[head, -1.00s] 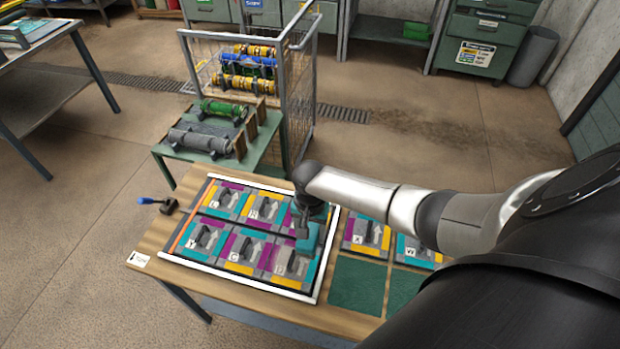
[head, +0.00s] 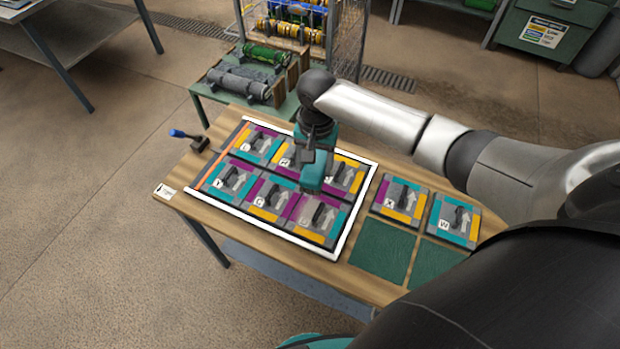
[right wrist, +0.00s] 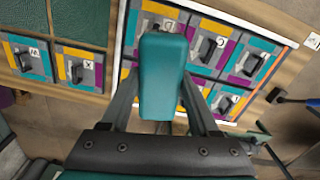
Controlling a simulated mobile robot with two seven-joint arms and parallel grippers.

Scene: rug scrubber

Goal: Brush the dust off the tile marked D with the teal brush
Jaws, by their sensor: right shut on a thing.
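The tile marked D (head: 318,217) is the near right tile of the white-rimmed tray (head: 264,236). It has a grey arrow and a dark raised handle. In the right wrist view its letter D shows beside the brush (right wrist: 168,22). My right gripper (head: 318,152) is shut on the teal brush (head: 313,178), held over the tray just behind tile D. In the right wrist view the teal brush (right wrist: 163,78) sits between both fingers and hides part of the tiles. I cannot tell whether it touches a tile or how much dust lies on D. My left gripper is not in view.
Several other tiles fill the tray. Tiles X (head: 401,199) and W (head: 454,219) lie right of it, behind two green pads (head: 383,249). A blue-handled tool (head: 192,138) lies at the table's left. A green stand with rolls (head: 240,86) stands behind.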

